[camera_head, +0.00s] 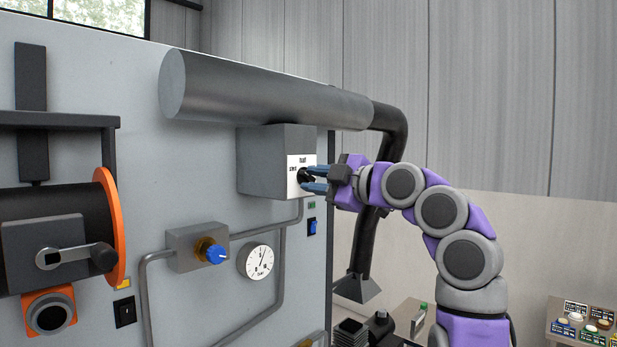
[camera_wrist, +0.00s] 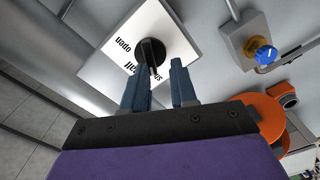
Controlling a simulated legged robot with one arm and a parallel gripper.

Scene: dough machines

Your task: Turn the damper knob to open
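The damper knob (camera_head: 303,175) is black and sits on a white label plate (camera_head: 293,187) on the front of a grey box under the big duct. In the wrist view the knob (camera_wrist: 152,52) stands at the middle of the plate (camera_wrist: 116,75), which bears printed words, one reading "open". My gripper (camera_head: 315,179) is at the knob, its two blue fingers apart. In the wrist view the fingertips (camera_wrist: 159,64) reach to either side of the knob's near end, with a gap to the right finger. Which mark the knob points at is unclear.
A blue knob (camera_head: 216,254) on a grey box and a round gauge (camera_head: 259,262) sit lower on the panel. A black pipe (camera_head: 364,240) runs down behind my arm. An orange-rimmed drum (camera_head: 110,225) is at left. A table with small items (camera_head: 585,322) is at lower right.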

